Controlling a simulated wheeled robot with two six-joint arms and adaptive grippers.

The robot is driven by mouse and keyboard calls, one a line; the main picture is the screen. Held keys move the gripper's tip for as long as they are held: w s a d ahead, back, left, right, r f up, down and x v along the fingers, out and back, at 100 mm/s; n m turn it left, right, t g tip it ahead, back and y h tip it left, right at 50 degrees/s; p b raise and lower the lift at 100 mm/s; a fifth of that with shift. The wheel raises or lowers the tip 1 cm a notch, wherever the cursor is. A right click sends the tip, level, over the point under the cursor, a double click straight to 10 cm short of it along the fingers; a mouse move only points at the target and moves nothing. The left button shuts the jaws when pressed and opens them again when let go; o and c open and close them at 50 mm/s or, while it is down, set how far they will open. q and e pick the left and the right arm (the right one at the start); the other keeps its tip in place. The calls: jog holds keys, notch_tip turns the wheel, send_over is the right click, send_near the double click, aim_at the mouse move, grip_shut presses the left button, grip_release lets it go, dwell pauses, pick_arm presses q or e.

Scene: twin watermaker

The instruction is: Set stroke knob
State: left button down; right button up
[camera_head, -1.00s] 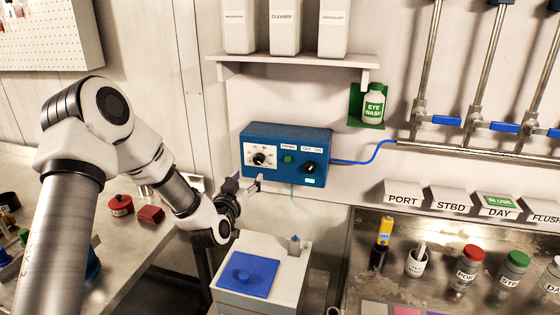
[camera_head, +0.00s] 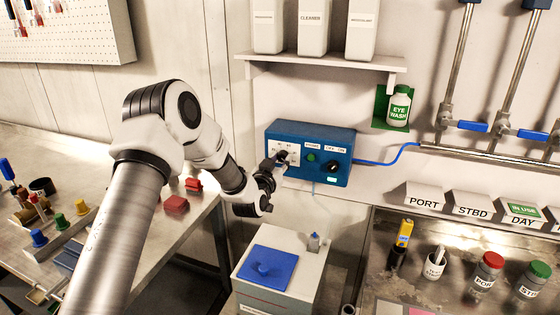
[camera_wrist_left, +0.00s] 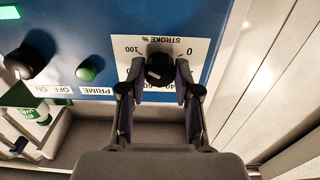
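The stroke knob (camera_wrist_left: 159,70) is a round black knob on a white "STROKE %" scale plate (camera_wrist_left: 178,48), on the left part of the blue control box (camera_head: 317,134). In the wrist view my left gripper (camera_wrist_left: 160,82) has one finger on each side of the knob. The fingers are apart, and narrow gaps seem to show beside the knob; contact is hard to tell. In the head view my left gripper (camera_head: 279,162) is at the knob (camera_head: 283,157) and partly covers the plate's lower edge. My right gripper is out of view.
The box also has a green PRIME button (camera_head: 311,157) and a black OFF/ON knob (camera_head: 332,167). A shelf (camera_head: 325,64) is above. Below stands a white tank with a blue lid (camera_head: 268,272). A blue cable (camera_head: 390,156) leaves the box's right side.

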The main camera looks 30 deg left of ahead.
pick_arm(q)
jog(key=shift+f+n+b, duration=0.2)
jog(key=shift+n+b, duration=0.7)
jog(key=shift+b, duration=0.25)
jog(key=n+b, duration=0.6)
jog(key=shift+b, duration=0.35)
jog(key=shift+r+n+b, duration=0.2)
jog(key=shift+n+b, duration=0.45)
jog(key=shift+n, duration=0.25)
jog(key=c, duration=0.8)
grip_release()
